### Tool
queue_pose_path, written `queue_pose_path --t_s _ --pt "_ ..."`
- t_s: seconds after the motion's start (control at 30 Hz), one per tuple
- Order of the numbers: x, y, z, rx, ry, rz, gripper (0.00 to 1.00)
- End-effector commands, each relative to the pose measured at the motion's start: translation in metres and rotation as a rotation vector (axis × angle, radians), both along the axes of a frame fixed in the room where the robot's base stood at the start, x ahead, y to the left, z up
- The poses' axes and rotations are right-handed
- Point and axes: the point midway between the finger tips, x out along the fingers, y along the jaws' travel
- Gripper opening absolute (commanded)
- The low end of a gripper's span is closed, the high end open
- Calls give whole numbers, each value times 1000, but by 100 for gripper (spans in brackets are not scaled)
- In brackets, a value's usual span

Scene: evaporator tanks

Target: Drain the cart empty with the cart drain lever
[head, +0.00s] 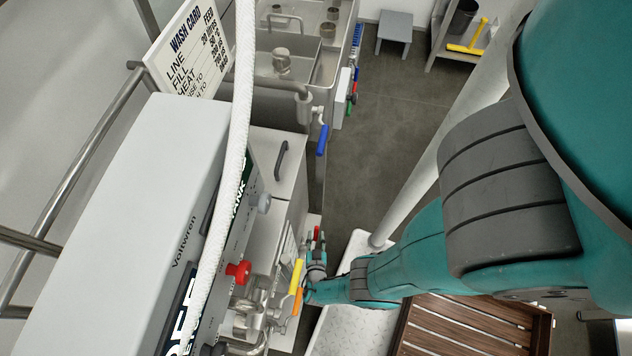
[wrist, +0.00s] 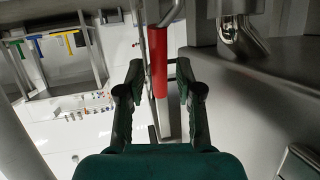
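My gripper (wrist: 159,66) is open in the wrist view. Its dark fingers stand on either side of a red lever (wrist: 158,60), with small gaps visible; I cannot tell whether either finger touches it. The lever has a bare metal lower end and hangs from pipework at the top. In the head view my gripper (head: 316,262) is small, beside the pipework at lower centre. A yellow lever (head: 296,275) and an orange lever (head: 297,302) are just left of it. No label marks the cart drain lever, and the cart's contents do not show.
A grey cabinet (head: 120,210) with a red knob (head: 238,271) and a white hose (head: 236,120) fill the left. A steel sink (head: 300,60) with a blue lever (head: 322,140) stands behind. A wooden slatted platform (head: 465,328) lies lower right. Floor (head: 385,140) is open beyond.

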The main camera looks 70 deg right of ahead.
Motion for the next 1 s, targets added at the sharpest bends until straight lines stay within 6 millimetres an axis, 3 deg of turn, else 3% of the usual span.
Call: queue_pose_path --t_s 0.47,1.0 --pt "-1 4 2 -4 -3 0 43" --pt "-16 38 15 -3 -3 3 43"
